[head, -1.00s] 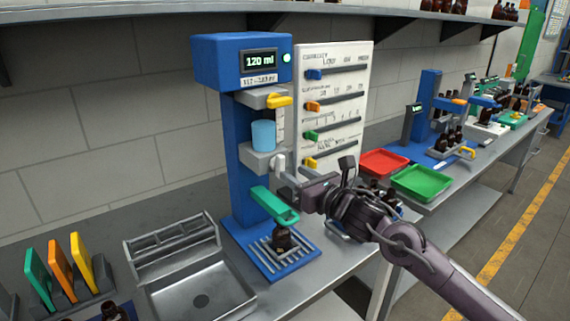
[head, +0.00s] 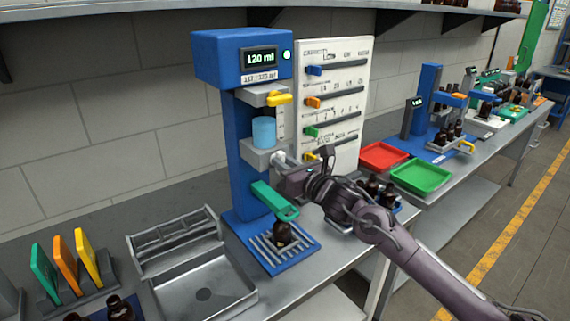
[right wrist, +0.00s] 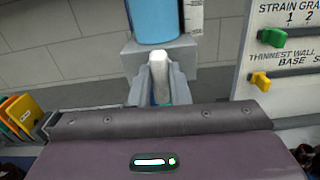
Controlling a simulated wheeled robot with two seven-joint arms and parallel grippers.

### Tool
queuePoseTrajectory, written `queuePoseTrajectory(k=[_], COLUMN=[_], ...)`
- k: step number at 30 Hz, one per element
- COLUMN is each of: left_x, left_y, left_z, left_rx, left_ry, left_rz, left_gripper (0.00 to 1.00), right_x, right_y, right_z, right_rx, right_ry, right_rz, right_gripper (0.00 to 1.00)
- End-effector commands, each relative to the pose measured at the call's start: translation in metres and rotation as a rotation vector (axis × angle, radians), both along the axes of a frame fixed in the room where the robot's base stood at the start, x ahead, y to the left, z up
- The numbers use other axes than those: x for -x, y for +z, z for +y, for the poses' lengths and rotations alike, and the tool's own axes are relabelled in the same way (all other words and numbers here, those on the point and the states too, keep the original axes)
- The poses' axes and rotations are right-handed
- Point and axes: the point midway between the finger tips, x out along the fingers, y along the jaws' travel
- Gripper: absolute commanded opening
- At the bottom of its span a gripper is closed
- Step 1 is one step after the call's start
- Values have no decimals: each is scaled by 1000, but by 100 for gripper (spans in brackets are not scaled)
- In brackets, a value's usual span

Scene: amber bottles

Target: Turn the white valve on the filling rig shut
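The filling rig (head: 240,180) is a blue column with a display reading 120 ml and a light-blue reservoir (head: 264,132). The white valve (head: 279,158) is on the grey block below the reservoir. In the right wrist view its white handle (right wrist: 159,70) points upright between the two grey fingertips. My right gripper (head: 287,169) reaches in from the right, and its fingers look close against both sides of the handle; part of the handle is hidden. Below are a green lever (head: 273,201) and a brown bottle (head: 283,233) on the blue grated base. My left gripper is not in view.
A yellow lever (head: 279,99) sits above the reservoir. A white board with coloured sliders (head: 345,75) stands behind my gripper. A red tray (head: 384,156), a green tray (head: 421,176) and several bottles are to the right. A metal sink tray (head: 205,290) is in front left.

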Motion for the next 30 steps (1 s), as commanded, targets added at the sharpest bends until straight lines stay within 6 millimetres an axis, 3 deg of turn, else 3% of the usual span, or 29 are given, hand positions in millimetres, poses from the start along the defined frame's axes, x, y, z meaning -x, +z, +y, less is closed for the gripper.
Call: queuePoseTrajectory(k=[14, 30], left_x=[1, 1], left_y=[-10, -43], left_z=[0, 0], left_rx=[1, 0], left_ry=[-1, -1], left_rz=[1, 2], left_gripper=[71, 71], right_x=[0, -2], right_y=[-2, -3], right_z=[-1, -3], right_rx=[-68, -443], right_ry=[-1, 0], right_rz=[48, 321], right_gripper=[0, 0])
